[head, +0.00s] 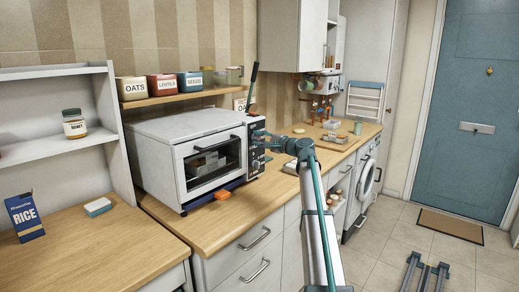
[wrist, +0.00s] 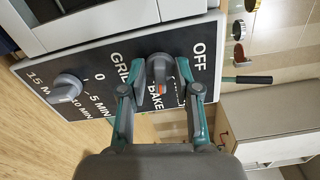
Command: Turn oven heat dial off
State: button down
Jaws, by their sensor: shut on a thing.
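The white countertop oven (head: 195,130) stands on the wooden counter with its door shut. Its dark control panel (wrist: 93,58) fills the upper left of the wrist view, seen turned. A grey dial (wrist: 159,68) on it has an orange mark on the side toward my gripper. OFF, GRILL and BAKE are printed around this dial; the mark is on the BAKE side, away from OFF. My gripper (wrist: 160,88) is shut on this dial, one finger on each side. A second grey dial (wrist: 67,88), with minute markings, sits to the left, untouched. In the head view my arm hides part of the panel.
A shelf with tins (head: 162,85) is behind the oven. A dark-handled utensil (head: 252,85) stands at its back right. The floor (head: 385,245) right of my arm is mostly clear.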

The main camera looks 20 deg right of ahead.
jog(key=shift+w+d+f+n+b, duration=0.1)
jog(key=shift+f+n+b, duration=0.05)
jog(key=shift+n+b, duration=4.95)
jog(key=shift+d+f+n+b, duration=0.1)
jog(key=shift+n+b, duration=4.8)
jog(key=shift+b, duration=0.35)
jog(key=c, duration=1.2)
grip_release()
jog(key=v, duration=1.2)
